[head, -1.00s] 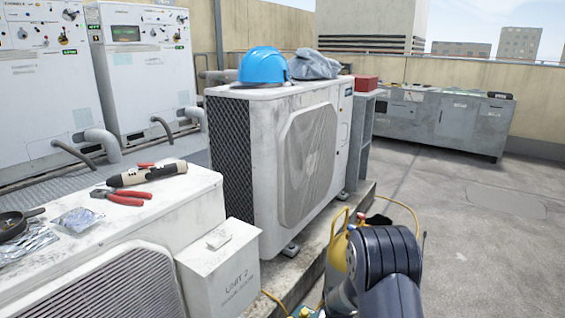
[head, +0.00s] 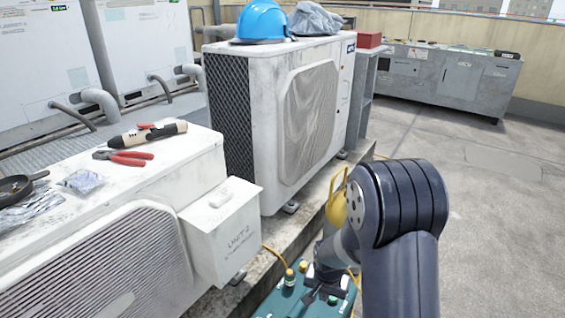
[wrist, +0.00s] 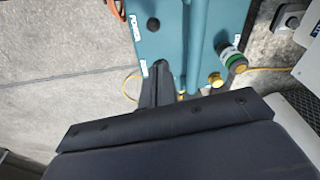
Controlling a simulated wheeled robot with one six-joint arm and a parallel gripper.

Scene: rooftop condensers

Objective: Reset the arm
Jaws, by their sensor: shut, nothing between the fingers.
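My gripper (head: 311,297) shows at the bottom of the head view, low beyond my dark arm and over a teal machine (head: 275,305). In the wrist view my gripper's dark fingers (wrist: 160,68) are together with nothing between them. My arm hides part of the machine in the head view.
A white condenser (head: 228,75) carries a blue helmet (head: 262,22). A nearer white unit (head: 190,160) holds red-handled pliers (head: 125,157) and a dark pan. Open floor (head: 490,225) lies to the right.

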